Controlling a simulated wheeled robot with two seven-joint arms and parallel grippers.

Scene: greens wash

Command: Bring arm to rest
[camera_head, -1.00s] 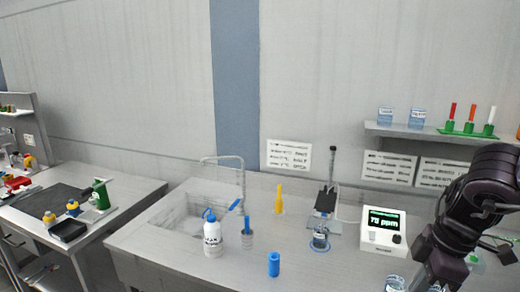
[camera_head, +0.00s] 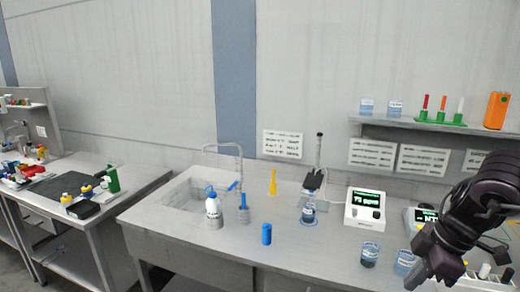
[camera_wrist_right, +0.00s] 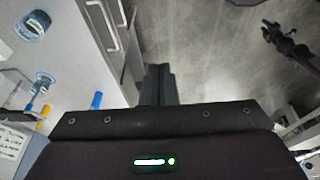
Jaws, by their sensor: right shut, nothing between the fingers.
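My right gripper (camera_head: 418,275) is in the lower right of the head view, above the front right part of the bench. Its dark arm comes in from the right edge. In the right wrist view the gripper's fingers (camera_wrist_right: 157,82) are together with nothing between them. The floor and the bench's front edge lie beyond them. My left gripper is not seen in the head view. A dark jointed shape (camera_wrist_right: 287,42) shows at the upper right of the wrist view, and I cannot tell what it is.
Two glass beakers (camera_head: 370,255) (camera_head: 404,262) stand left of the right gripper. A 75 ppm meter (camera_head: 365,208) stands behind them. A blue cylinder (camera_head: 266,234) and a white wash bottle (camera_head: 212,209) are farther left. A shelf (camera_head: 430,127) is above.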

